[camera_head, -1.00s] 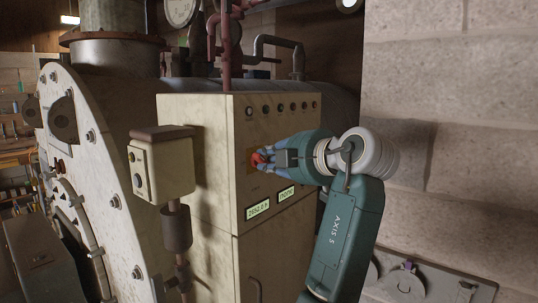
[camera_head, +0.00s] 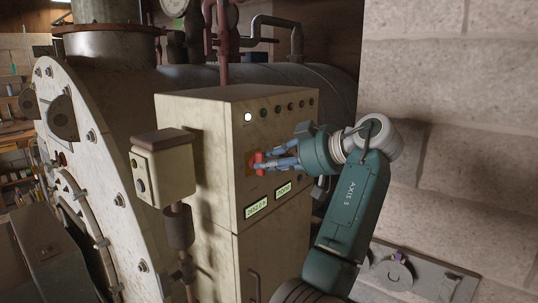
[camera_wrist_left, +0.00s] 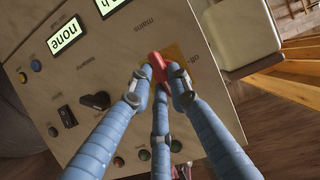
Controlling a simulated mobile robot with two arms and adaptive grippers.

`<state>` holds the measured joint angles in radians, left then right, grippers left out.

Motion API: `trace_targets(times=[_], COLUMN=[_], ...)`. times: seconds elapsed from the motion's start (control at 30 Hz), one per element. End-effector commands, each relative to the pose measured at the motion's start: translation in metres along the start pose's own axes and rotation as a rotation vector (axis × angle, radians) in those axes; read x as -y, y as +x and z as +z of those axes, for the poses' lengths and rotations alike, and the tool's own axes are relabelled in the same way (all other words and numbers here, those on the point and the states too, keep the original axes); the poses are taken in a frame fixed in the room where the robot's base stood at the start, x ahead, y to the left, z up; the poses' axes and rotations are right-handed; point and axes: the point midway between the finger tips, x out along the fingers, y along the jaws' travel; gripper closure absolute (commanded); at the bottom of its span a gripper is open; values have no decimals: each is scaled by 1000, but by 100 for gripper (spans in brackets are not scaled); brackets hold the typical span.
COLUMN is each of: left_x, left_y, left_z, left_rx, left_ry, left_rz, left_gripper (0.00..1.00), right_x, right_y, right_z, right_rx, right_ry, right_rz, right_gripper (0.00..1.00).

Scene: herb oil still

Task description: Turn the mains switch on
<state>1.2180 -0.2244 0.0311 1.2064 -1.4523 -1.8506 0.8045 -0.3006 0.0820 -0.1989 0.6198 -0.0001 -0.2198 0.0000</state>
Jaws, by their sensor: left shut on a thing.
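The mains switch is a red handle (camera_head: 258,161) on a yellow plate on the front of a cream control cabinet (camera_head: 203,150). In the left wrist view the red handle (camera_wrist_left: 158,68) sits on the yellow plate (camera_wrist_left: 178,58), beside the word "mains". My left gripper (camera_head: 266,162) has its blue fingers closed around the handle; they hide part of it. A round white lamp (camera_head: 248,117) at the left end of the cabinet's upper row is lit. My right gripper is not in view.
Two lit displays (camera_head: 257,208) sit below the switch. A black knob (camera_wrist_left: 97,100) and several buttons are close to the fingers. A cream box on a post (camera_head: 162,168) stands left of the cabinet. A block wall (camera_head: 460,130) is at the right.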

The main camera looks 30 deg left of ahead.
Motion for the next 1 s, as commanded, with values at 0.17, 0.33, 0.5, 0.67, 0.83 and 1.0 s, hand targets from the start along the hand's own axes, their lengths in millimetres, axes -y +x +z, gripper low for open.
trace_targets(times=[0.17,0.33,0.5,0.67,0.83,1.0], left_x=[-1,-1,-1,-1,-1,-1], left_y=[0,0,1,1,1,1], left_z=[-2,-1,0,0,0,0], left_rx=[-2,-3,-3,-3,-3,-2], left_ry=[60,87,96,97,97,95], left_rz=[-26,-37,-40,-41,-41,-40], left_gripper=[100,100,100,100,70,63], right_x=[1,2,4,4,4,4], right_y=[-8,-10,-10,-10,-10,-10], right_z=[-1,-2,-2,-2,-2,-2], right_rx=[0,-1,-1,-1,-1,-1], right_ry=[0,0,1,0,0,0], right_rz=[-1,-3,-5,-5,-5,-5], right_gripper=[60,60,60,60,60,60])
